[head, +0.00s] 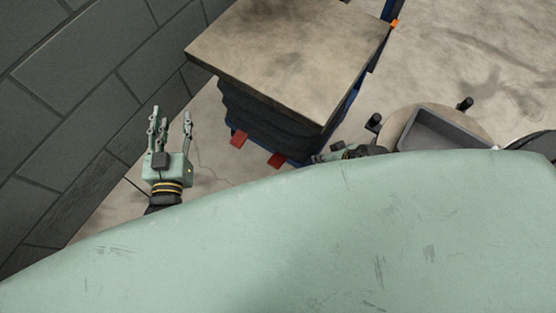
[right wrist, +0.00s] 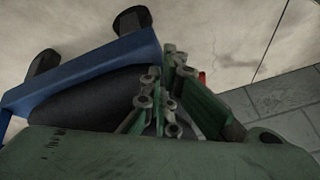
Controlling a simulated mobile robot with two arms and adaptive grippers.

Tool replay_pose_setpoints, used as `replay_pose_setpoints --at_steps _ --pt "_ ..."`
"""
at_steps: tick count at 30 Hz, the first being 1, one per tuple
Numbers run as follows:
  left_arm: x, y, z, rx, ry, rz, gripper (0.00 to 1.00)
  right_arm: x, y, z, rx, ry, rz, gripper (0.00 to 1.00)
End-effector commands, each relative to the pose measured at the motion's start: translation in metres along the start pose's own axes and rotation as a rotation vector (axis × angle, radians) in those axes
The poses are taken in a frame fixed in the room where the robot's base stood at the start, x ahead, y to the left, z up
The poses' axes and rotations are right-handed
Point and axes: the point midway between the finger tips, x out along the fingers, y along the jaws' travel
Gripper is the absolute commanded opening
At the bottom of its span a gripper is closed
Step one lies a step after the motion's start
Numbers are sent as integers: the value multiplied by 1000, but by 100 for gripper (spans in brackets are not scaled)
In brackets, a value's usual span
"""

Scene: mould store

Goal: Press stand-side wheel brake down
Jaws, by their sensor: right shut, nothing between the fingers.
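Two red brake pedals stick out at the near foot of a blue-framed lift cart (head: 355,92), a left one (head: 238,139) and a right one (head: 277,160). The right one is nearer the round stand (head: 397,130). My right gripper (head: 318,158) is low beside the cart, right of the right pedal, and partly hidden by my green body. In the right wrist view its fingers (right wrist: 172,52) are shut and empty, with a small red part (right wrist: 202,77) just behind them. My left gripper (head: 172,115) is open and empty, near the wall.
The cart has a wide worn top (head: 290,50) over black bellows (head: 262,115). The stand carries a grey tray (head: 440,135). A dark block wall (head: 75,85) runs along the left. Bare floor (head: 205,130) lies between wall and cart. Black wheels (right wrist: 132,20) show in the right wrist view.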

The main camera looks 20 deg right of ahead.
Motion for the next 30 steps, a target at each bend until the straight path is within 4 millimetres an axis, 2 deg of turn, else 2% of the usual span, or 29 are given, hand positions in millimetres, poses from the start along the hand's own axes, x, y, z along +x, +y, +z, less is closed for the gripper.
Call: replay_pose_setpoints --at_steps 1,5,9,13,16,19,30 --pt "1 2 -17 -1 89 3 40 11 1 -10 -24 31 -28 0" --pt "-10 5 -88 -5 303 8 40 6 -10 -42 -94 98 -110 0" --pt "-38 7 -153 -9 505 12 40 -5 -26 -67 -180 159 -191 0" --pt "-65 7 -196 -13 641 14 40 -16 -41 -82 -248 201 -247 0" --pt "-80 8 -216 -15 703 16 40 -23 -48 -88 -282 220 -273 0" --pt "-88 8 -226 -16 734 16 40 -28 -52 -91 -299 228 -287 0" --pt "-90 8 -230 -16 743 16 40 -29 -54 -92 -302 230 -290 0"
